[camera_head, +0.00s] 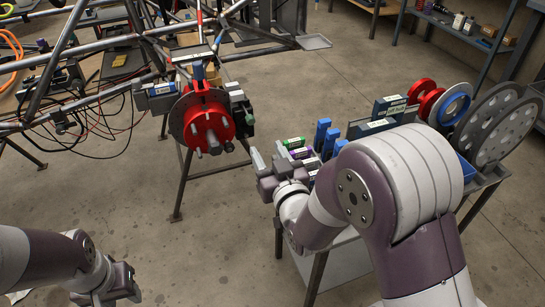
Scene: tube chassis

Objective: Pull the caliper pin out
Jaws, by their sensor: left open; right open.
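A red wheel hub (209,124) with a dark brake disc (178,118) is mounted on the tube chassis (75,50). A dark caliper (240,112) sits at the disc's right side. The caliper pin is too small to make out. My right gripper (269,157) is open, to the right of and below the caliper, apart from it and near the parts cart's left edge. Nothing shows clearly between its fingers. My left gripper (118,299) is low at the bottom left, far from the hub, with its fingertips partly cut off by the frame's edge.
A parts cart (340,238) on the right holds blue and dark boxes (390,105), red rings (421,91) and grey discs (500,130). My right arm hides part of it. A stand (185,175) is under the hub. Cables (85,140) hang at left. The floor between is clear.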

